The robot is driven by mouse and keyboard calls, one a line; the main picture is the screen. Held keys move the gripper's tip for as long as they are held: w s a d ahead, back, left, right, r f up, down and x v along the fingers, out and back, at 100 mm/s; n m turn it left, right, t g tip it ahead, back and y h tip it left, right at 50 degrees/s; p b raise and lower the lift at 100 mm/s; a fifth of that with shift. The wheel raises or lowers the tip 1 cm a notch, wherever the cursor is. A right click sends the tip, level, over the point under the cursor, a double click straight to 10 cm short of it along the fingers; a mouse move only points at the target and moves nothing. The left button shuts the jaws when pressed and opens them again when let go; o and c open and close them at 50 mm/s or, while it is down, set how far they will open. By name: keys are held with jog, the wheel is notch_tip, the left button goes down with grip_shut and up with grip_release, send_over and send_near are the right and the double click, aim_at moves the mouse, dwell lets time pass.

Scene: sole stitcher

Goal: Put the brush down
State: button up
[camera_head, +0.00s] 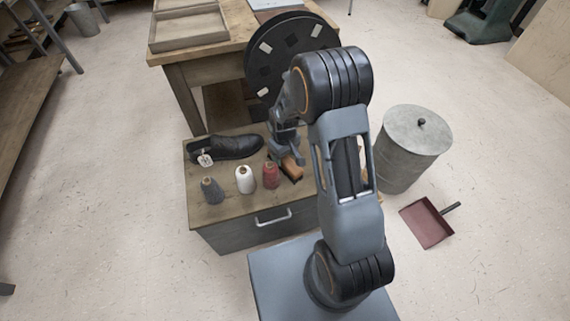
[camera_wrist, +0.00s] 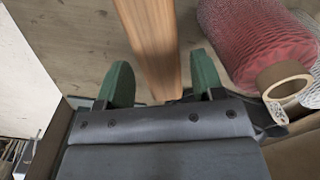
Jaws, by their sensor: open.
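The brush (camera_head: 292,169), with a wooden body, is on top of the low drawer cabinet (camera_head: 225,212), just right of the red thread spool (camera_head: 270,176). In the wrist view the brush's wooden body (camera_wrist: 153,40) runs between the two green fingertips, with a gap on either side. My gripper (camera_wrist: 163,78) is open around the near end of the brush, low over the cabinet top. In the head view my gripper (camera_head: 283,157) partly hides the brush. Its bristles cannot be made out.
A white spool (camera_head: 245,180), a dark grey spool (camera_head: 211,190) and a black shoe (camera_head: 232,147) with a tag share the cabinet top. The red spool (camera_wrist: 250,40) is close on the right in the wrist view. A metal bin (camera_head: 408,155) and red dustpan (camera_head: 427,223) are on the floor.

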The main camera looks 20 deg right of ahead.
aim_at(285, 159)
jog(key=shift+w+d+f+b, duration=0.1)
jog(key=shift+f+b, duration=1.05)
jog(key=shift+f, duration=1.5)
jog(key=shift+r, duration=0.1)
jog(key=c, duration=0.8)
jog(key=shift+r, duration=0.1)
